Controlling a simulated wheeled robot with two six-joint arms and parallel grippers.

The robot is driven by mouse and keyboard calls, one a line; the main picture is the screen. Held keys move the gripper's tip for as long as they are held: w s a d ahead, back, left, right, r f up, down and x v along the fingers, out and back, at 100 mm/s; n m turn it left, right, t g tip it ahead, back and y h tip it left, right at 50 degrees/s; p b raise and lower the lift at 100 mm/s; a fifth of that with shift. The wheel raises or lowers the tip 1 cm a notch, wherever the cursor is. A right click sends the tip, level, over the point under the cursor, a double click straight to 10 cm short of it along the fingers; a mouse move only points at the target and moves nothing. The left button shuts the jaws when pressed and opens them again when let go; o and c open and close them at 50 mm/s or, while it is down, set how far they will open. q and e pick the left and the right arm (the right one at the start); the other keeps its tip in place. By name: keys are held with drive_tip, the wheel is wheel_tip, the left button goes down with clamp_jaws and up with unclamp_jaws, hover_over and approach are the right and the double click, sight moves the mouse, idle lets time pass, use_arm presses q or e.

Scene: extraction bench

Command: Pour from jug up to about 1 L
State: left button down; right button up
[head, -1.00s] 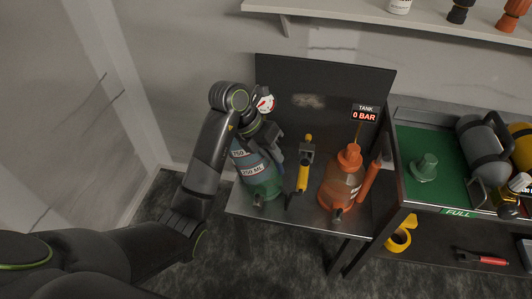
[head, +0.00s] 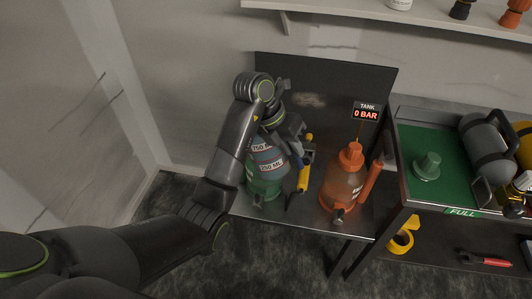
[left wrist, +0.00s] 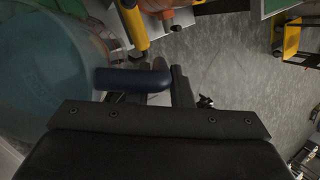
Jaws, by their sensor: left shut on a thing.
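My left gripper (head: 294,130) is shut on the dark blue handle of the jug (head: 266,152). The jug is pale blue and see-through. In the left wrist view the jug (left wrist: 45,70) fills the left side, with its handle (left wrist: 135,80) between the fingers. In the head view the jug overlaps the upper part of a green vessel (head: 264,188) on the bench. My arm hides the jug's top and the vessel's neck. White labels, one reading 250 ML, show there. I cannot tell the liquid level, or whether anything is flowing. My right gripper is not in view.
A yellow-handled tool (head: 304,178) stands close right of the jug. A dark panel (head: 330,85) backs the bench. A green-topped cart (head: 410,140) adjoins at right.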

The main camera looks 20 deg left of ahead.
use_arm(q)
drive_tip(key=w+d+b, duration=0.3)
drive_tip(key=d, duration=0.3)
drive_tip(key=shift+w+d+r, duration=0.15)
drive_tip(key=shift+w+r, duration=0.05)
idle(0.7)
drive_tip(key=shift+r, duration=0.1)
idle(0.6)
drive_tip(key=shift+a+r+h+p, duration=0.2)
drive_tip(key=shift+r+h+p, duration=0.25)
drive_tip(key=shift+p, duration=0.55)
drive_tip(key=shift+r+g, duration=0.1)
drive_tip(key=shift+g, duration=0.2)
drive_tip(key=shift+w+r+p, duration=0.15)
drive_tip(key=shift+r+p, duration=0.35)
drive_tip(key=shift+p, duration=0.2)
drive_tip(key=shift+g, duration=0.3)
drive_tip(key=shift+w+a+r+h+p, duration=0.1)
drive_tip(key=shift+a+r+h+p, duration=0.1)
drive_tip(key=shift+r+h+p, duration=0.35)
idle(0.4)
